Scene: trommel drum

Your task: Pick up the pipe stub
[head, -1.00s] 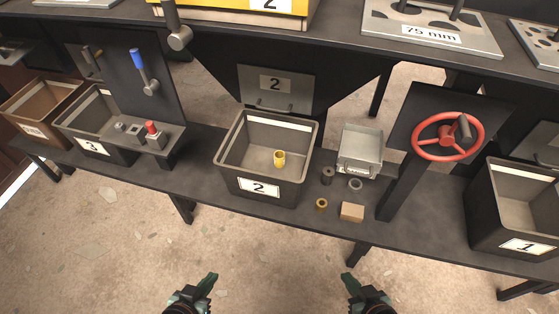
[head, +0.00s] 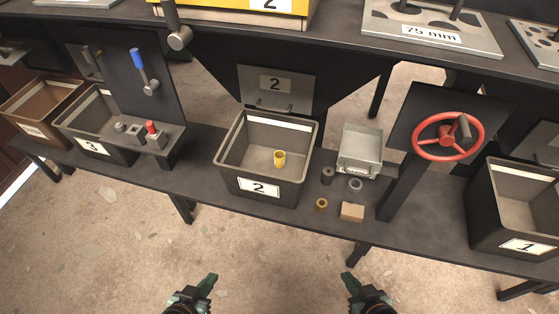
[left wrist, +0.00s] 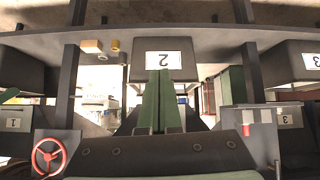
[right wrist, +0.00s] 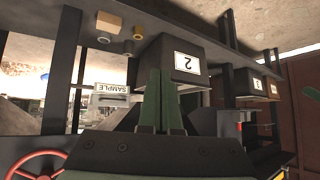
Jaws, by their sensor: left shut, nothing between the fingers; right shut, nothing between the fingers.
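A short yellow tube (head: 279,158), which looks like a pipe stub, stands inside the open grey bin labelled 2 (head: 236,167). On the bench just right of that bin are a dark short cylinder (head: 327,175), a grey ring (head: 355,185) and a brass-coloured ring (head: 321,204); I cannot tell for certain which piece is the pipe stub. My left gripper (head: 212,277) and right gripper (head: 349,277) are in front of the bench, apart from everything. Both are shut and empty; their green fingers show together in the left wrist view (left wrist: 160,75) and the right wrist view (right wrist: 160,75).
A metal sample tray (head: 360,150) and a tan block (head: 352,212) sit right of bin 2. A red handwheel (head: 419,141) on a dark panel stands further right, before bin 1 (head: 515,220). Bin 3 (head: 75,135) and a lever panel stand left. A hopper chute hangs behind bin 2.

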